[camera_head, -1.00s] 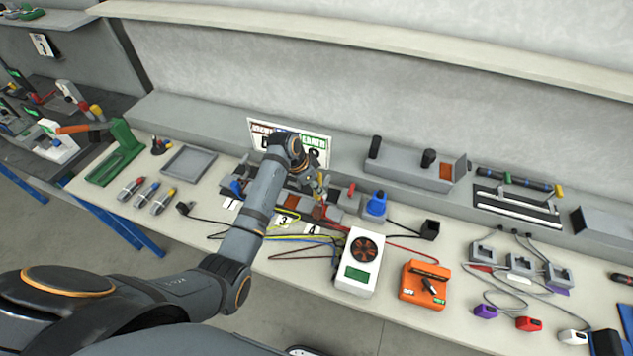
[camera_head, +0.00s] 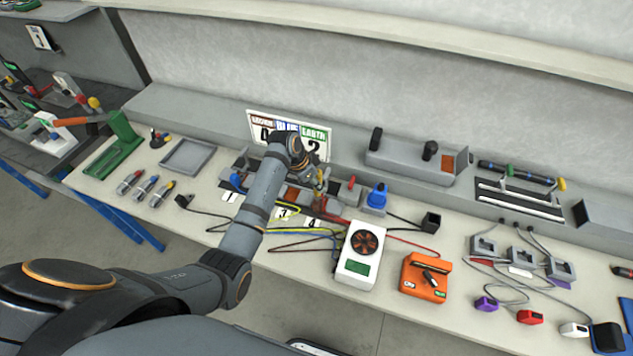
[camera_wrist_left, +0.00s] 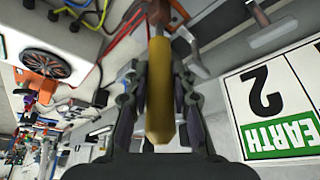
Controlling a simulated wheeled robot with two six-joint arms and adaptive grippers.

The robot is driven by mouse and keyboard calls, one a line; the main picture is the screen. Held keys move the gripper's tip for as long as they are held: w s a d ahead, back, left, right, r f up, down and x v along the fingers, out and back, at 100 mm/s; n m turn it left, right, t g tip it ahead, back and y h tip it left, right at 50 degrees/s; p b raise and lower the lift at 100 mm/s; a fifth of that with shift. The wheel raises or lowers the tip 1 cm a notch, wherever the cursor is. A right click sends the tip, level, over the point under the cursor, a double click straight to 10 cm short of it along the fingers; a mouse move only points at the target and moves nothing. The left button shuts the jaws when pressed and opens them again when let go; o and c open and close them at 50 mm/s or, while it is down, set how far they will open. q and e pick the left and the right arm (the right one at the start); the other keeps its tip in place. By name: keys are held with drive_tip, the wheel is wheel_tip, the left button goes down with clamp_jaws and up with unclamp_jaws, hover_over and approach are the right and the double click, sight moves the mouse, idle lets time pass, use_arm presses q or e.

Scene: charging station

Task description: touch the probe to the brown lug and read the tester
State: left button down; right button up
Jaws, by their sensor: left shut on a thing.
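My left gripper (camera_head: 318,184) is shut on a yellow-handled probe (camera_wrist_left: 159,90), which lies lengthwise between the fingers in the left wrist view. Its far end points toward a small brown-orange block in the row of terminals behind the wires; whether it touches is not clear. A brown-orange block (camera_head: 292,193) shows beside my wrist in the head view; my arm partly hides the row. My right gripper is out of view.
A sign (camera_head: 319,134) labelled brown, blue and earth stands behind my wrist. Yellow, blue, red and black wires (camera_head: 300,240) lie in front of the terminals. An orange box (camera_head: 412,288) is right of the tester. A grey tray (camera_head: 187,172) is at the left.

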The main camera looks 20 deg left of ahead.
use_arm(q)
drive_tip(key=shift+f, duration=0.4)
drive_tip(key=shift+s, duration=0.1)
idle(1.2)
wheel_tip(320, 180, up, 6)
drive_tip(key=p, duration=0.6)
drive_tip(key=shift+p, duration=0.4)
